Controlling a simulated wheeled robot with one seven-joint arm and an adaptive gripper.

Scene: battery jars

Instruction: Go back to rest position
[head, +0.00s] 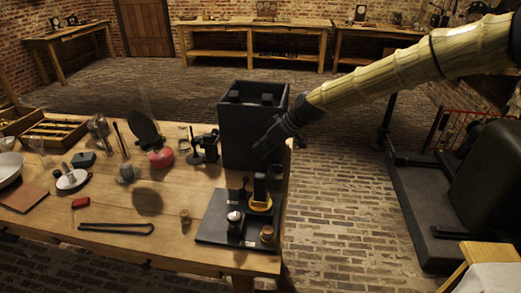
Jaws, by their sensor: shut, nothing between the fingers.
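My gripper (266,147) is at the end of the pale, sleeved arm that reaches in from the upper right. It hangs in front of the right side of a tall black open-topped box (238,130) near the table's right edge. Its fingers are shut and I see nothing held in them. Whether it touches the box cannot be told from this view. Below it, a black base plate (215,222) lies at the table's front right corner. The plate carries a silver-topped jar (235,222), a yellow round piece (261,203) with a dark block, and a small brass piece (267,235).
The wooden table (115,215) holds a black rod (115,228), a red-based round-topped device (160,156), a small cork-like piece (185,215) and a tray (55,132). Brick floor (335,200) lies open right of the table. Black equipment (490,180) stands farther right.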

